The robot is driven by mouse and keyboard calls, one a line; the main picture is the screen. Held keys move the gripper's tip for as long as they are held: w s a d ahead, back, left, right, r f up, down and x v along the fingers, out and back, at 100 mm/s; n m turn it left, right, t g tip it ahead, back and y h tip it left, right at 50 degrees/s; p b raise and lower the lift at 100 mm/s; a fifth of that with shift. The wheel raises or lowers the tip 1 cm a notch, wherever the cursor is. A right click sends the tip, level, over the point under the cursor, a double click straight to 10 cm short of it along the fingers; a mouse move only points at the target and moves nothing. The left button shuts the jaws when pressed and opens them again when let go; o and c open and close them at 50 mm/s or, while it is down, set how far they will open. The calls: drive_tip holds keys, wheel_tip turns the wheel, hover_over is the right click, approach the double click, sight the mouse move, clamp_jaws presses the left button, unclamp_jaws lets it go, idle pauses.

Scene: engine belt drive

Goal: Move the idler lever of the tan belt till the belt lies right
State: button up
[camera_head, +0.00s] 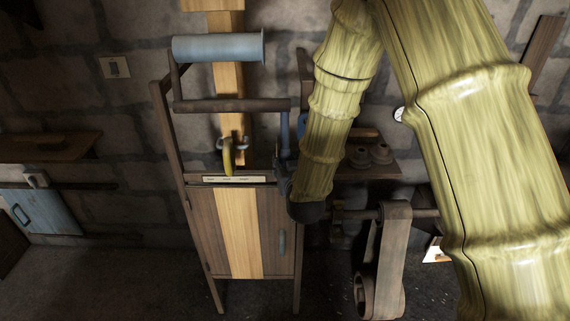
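A wide tan belt (226,80) runs down from the top, passes behind a blue-grey roller (218,48), and continues downward. A tan strip in line with it shows on the front of the wooden cabinet (240,232). On the roller, the belt's upper part sits right of the middle. A small yellow lever (228,157) hangs in front of the belt, above a pale label plate (236,179) whose marks are too small to read. My gripper (284,176) is dark and lies right of the lever, apart from it. My arm hides much of it, and its fingers cannot be made out.
A dark bar (230,105) crosses the frame above the lever. A second, grey-brown belt (391,258) hangs on a shaft at the lower right. A shelf (369,171) with round parts stands behind my arm. A light-blue box (40,212) is at far left.

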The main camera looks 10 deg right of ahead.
drive_tip(key=v, duration=1.2)
drive_tip(key=shift+f, duration=0.1)
idle(0.4)
drive_tip(key=s+d+f+g, duration=0.2)
drive_tip(key=s+f+g, duration=0.3)
drive_tip(key=f, duration=0.8)
drive_tip(key=s+d+f+g, duration=0.3)
drive_tip(key=s+f, duration=0.4)
drive_tip(key=f, duration=0.5)
drive_tip(key=s+d+f+g, duration=0.2)
drive_tip(key=s+f, duration=0.5)
drive_tip(key=s, duration=0.5)
drive_tip(key=s+d+f+g, duration=0.2)
drive_tip(key=s+f+g, duration=0.3)
drive_tip(key=s+f, duration=0.3)
drive_tip(key=s, duration=0.4)
drive_tip(key=shift+d+f+g+h, duration=0.25)
drive_tip(key=shift+d+g+h, duration=0.05)
drive_tip(key=shift+o, duration=0.5)
